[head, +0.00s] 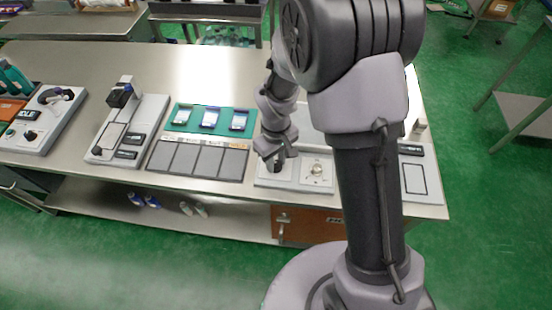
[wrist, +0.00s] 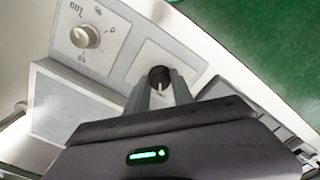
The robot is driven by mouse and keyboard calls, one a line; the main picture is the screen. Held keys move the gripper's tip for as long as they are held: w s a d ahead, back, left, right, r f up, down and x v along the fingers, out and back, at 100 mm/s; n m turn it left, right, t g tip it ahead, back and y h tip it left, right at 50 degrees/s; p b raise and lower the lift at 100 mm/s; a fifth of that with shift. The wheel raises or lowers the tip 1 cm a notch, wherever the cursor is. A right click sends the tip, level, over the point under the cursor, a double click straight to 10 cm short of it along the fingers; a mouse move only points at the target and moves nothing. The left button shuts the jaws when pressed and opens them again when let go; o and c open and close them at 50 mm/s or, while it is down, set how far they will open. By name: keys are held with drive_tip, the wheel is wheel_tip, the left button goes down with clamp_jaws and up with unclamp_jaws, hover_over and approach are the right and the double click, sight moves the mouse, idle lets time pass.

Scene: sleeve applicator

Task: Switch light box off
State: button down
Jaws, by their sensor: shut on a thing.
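The light box (head: 296,186) is a pale grey unit at the front edge of the bench, partly hidden by my arm in the head view. Its black rotary knob (wrist: 159,74) sits on a square plate in the wrist view, with a pale line on it. My gripper (head: 276,160) points down at this knob, its two fingers on either side and shut on it in the wrist view (wrist: 160,86). I cannot tell whether the box is lit.
A grey panel strip (head: 198,160) and a teal tray (head: 177,119) with several small items lie left of the box. Further left stand a device with an upright post (head: 125,130) and a lever unit (head: 42,117). Green floor (head: 130,265) is open in front.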

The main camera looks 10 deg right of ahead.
sight(276, 164)
drive_tip(key=shift+n, duration=0.3)
idle(0.4)
drive_tip(key=c, duration=1.1)
unclamp_jaws()
wheel_tip(276, 164, up, 17)
drive_tip(key=p, duration=0.5)
drive_tip(key=shift+r+p, duration=0.2)
drive_tip(key=shift+p, duration=0.15)
